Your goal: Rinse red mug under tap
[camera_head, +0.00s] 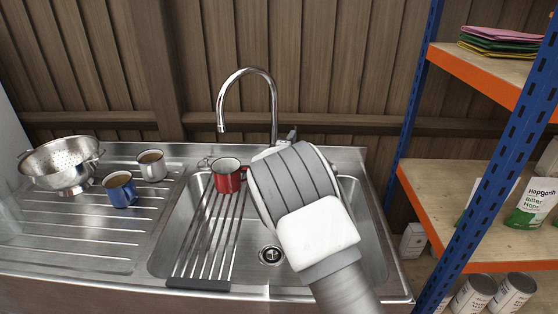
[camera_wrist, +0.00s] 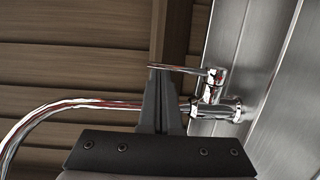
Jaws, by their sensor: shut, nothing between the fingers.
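The red mug (camera_head: 226,178) with a white rim stands upright on the slatted rack over the sink (camera_head: 375,262), towards its back. The chrome tap (camera_head: 274,100) arches above, its spout end roughly over the mug. No water shows. The tap's lever (camera_head: 291,134) is partly behind my wrist; in the wrist view the lever (camera_wrist: 180,68) points left from the tap body. My gripper (camera_wrist: 160,72) is shut and empty, its tips at the lever's free end; I cannot tell if they touch. In the head view my arm hides the fingers.
A blue mug (camera_head: 120,189), a white mug (camera_head: 152,166) and a steel colander (camera_head: 66,164) stand on the drainboard (camera_head: 95,250) at left. Blue-and-orange shelving (camera_head: 465,190) with bags and cans borders the right. A wooden wall (camera_head: 335,60) is close behind the tap.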

